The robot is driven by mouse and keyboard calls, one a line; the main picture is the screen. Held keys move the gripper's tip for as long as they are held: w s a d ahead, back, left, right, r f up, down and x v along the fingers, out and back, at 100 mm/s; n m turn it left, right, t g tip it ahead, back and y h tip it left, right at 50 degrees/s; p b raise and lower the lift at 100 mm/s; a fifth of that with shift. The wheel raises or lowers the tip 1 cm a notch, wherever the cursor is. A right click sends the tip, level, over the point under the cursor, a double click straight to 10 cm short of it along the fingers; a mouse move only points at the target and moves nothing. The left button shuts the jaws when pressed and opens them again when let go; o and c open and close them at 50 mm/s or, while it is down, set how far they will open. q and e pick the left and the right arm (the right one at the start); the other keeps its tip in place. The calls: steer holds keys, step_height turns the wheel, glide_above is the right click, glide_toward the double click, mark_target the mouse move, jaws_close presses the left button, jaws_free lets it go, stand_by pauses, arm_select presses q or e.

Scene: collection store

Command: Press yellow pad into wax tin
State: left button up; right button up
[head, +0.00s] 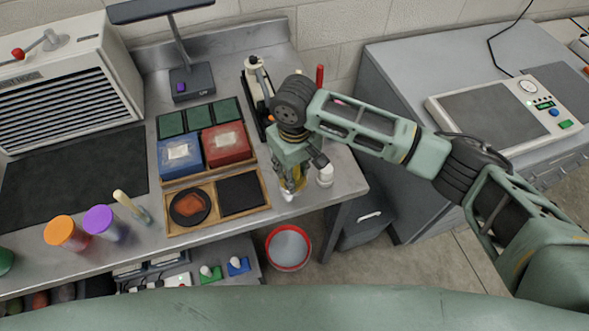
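The wax tin (190,207) is a round dark tin with a lump of orange-brown wax in it. It sits in the left compartment of a wooden tray on the steel bench. My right gripper (291,182) points down over the right end of the bench, to the right of the tray and apart from the tin. Something yellow, perhaps the yellow pad (300,182), shows among its fingers. The fingers overlap it, and I cannot tell whether they are closed on it. My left gripper is not in view.
The tray's right compartment holds a black pad (241,194). Blue (180,154) and red (226,144) boxes stand behind it. Orange (67,233) and purple (102,221) lidded jars stand left. A red-rimmed bucket (289,248) is on the floor.

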steer(key=shift+s+f+p, duration=0.1)
steer(key=shift+p, duration=0.3)
stand_by(1.5)
step_height(320, 180, up, 5)
steer(key=p, duration=0.6)
steer(key=shift+r, duration=0.2)
steer(key=shift+r+p, duration=0.7)
steer(key=shift+r, duration=0.2)
steer(key=shift+d, duration=0.1)
